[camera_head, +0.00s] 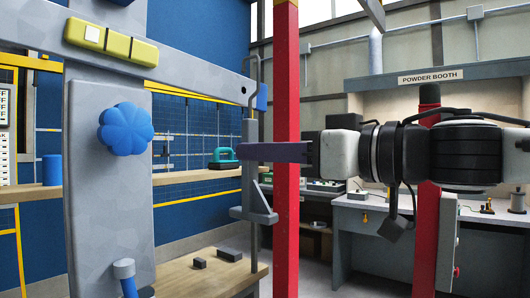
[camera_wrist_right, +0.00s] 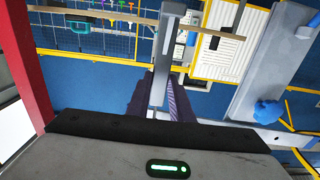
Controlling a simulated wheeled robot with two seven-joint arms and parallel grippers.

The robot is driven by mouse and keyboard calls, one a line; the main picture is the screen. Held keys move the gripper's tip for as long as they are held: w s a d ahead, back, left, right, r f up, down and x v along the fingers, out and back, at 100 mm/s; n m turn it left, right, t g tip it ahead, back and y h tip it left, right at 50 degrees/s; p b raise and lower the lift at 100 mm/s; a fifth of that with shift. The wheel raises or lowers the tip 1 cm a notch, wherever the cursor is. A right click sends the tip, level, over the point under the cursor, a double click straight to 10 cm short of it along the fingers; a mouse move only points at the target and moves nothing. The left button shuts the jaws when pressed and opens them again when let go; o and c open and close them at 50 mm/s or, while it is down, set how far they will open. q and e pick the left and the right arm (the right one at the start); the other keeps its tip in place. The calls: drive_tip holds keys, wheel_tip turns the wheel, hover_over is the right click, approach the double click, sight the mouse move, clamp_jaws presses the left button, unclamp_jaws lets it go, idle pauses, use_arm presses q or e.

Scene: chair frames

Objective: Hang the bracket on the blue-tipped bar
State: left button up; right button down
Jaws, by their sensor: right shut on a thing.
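The grey bracket (camera_head: 249,190) hangs upright from my right gripper (camera_head: 252,152), which is shut on its post. It has a thin bent hook on top and a stepped foot below. In the right wrist view the post (camera_wrist_right: 159,88) stands between the dark fingers (camera_wrist_right: 160,105). The grey bar (camera_head: 190,72) runs from the upper left to its blue tip (camera_head: 262,97). The hook overlaps the bar just left of the tip in the head view; whether it is around the bar or only in front of or behind it, I cannot tell. My left gripper is not in view.
A grey upright with a blue knob (camera_head: 125,129) stands at left. A red post (camera_head: 286,200) rises close behind my right gripper. A wooden bench (camera_head: 180,275) with small dark blocks is below the bracket. A powder booth counter (camera_head: 375,205) stands at the back right.

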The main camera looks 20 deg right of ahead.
drive_tip(key=shift+w+a, duration=0.1)
drive_tip(key=shift+w+a+b, duration=0.3)
drive_tip(key=shift+w+b, duration=0.05)
drive_tip(key=shift+w, duration=0.1)
drive_tip(key=shift+a+f+b, duration=0.15)
drive_tip(key=shift+f+b, duration=1)
drive_tip(key=shift+b, duration=0.1)
idle(0.4)
drive_tip(key=c, duration=1.5)
unclamp_jaws()
